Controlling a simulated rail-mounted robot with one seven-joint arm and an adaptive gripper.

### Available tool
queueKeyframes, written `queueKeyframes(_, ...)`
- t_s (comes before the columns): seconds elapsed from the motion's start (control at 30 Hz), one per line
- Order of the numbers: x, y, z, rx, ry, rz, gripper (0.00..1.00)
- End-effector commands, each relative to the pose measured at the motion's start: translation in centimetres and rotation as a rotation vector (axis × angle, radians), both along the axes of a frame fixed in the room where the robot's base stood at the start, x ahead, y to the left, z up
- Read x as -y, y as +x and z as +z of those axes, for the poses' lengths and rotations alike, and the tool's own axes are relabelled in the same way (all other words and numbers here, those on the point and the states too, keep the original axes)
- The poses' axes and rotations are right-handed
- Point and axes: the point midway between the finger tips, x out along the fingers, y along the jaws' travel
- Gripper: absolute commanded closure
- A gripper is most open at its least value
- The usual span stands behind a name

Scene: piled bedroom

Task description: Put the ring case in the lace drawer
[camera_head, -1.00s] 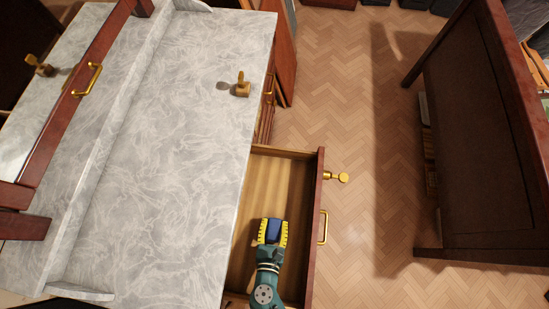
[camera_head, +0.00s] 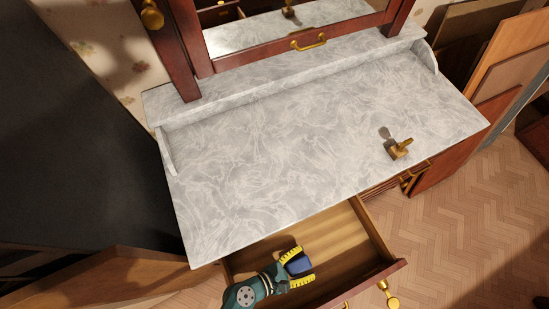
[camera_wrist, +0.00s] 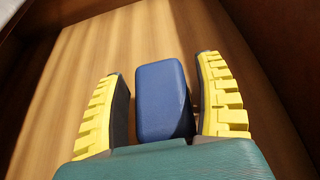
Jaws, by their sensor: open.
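The ring case, a small blue rounded block (camera_wrist: 162,100), lies between my fingers over the drawer's wooden floor. It also shows in the head view (camera_head: 298,265). My gripper (camera_wrist: 160,70), with yellow ridged pads, is open around it, and narrow gaps show on both sides. The gripper (camera_head: 299,267) reaches into the pulled-out drawer (camera_head: 378,276) under the dresser's marble top. The drawer floor around the case is bare. Whether the case rests fully on the floor is hard to tell.
The grey marble dresser top (camera_head: 280,150) overhangs the drawer's back. A small brass-coloured object (camera_head: 398,149) stands on its right side. A mirror frame (camera_head: 300,45) rises behind. Brass knobs (camera_head: 388,294) stick out at the drawer front. Boards (camera_head: 500,85) lean at the right.

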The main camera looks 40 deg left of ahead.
Motion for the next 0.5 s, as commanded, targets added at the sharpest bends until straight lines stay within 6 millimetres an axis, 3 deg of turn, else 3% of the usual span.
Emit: queueKeyframes(0.5, -2.5, -5.6, 2.7, 0.000, 0.001, 0.010, 0.31)
